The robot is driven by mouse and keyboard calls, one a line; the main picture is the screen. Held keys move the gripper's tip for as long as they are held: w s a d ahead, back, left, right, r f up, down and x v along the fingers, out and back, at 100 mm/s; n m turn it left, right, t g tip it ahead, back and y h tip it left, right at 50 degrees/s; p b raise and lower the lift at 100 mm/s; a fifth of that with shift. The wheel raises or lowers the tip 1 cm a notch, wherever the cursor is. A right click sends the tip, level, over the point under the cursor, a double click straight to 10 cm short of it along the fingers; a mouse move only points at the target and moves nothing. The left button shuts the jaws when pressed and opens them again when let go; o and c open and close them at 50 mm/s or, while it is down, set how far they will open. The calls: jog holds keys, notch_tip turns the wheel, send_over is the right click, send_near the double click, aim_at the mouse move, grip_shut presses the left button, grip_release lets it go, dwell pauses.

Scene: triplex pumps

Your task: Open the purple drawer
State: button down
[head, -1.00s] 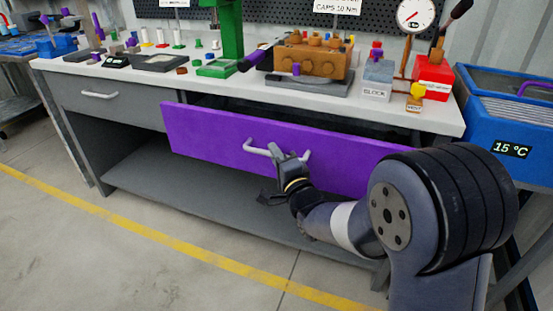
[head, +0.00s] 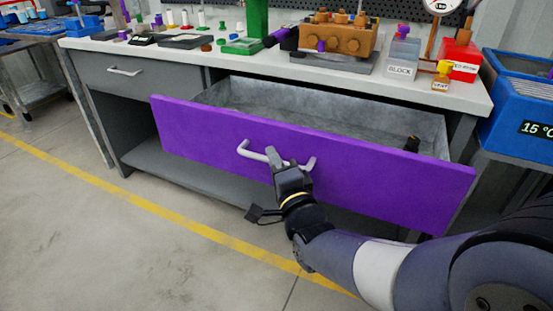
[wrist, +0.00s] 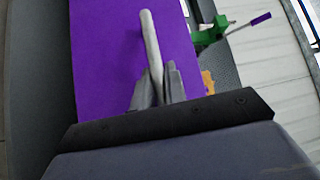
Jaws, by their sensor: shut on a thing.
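The purple drawer (head: 370,185) under the workbench is pulled well out, and its grey inside shows in the head view. Its light grey bar handle (head: 252,153) is on the middle of the front. My gripper (head: 282,164) is shut on the handle, with the arm reaching in from the lower right. In the wrist view the purple front (wrist: 112,60) fills the left middle, and the handle (wrist: 150,40) runs down between the fingers of my gripper (wrist: 160,82).
The bench top (head: 440,92) above holds an orange-brown pump (head: 340,36), a grey block, a red box and several small parts. A grey closed drawer (head: 120,75) is at the left. A blue tub (head: 520,105) stands at the right. The floor in front is clear.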

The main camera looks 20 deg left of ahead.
jog(key=c, duration=1.5)
grip_release()
jog(key=shift+o, duration=0.2)
jog(key=p+v, duration=0.1)
jog(key=v, duration=0.9)
jog(key=shift+s+d, duration=0.25)
jog(key=shift+w+a, duration=0.1)
jog(key=b+x, duration=0.1)
jog(key=x, duration=0.9)
jog(key=shift+w+a, duration=0.2)
jog(key=shift+w, duration=0.45)
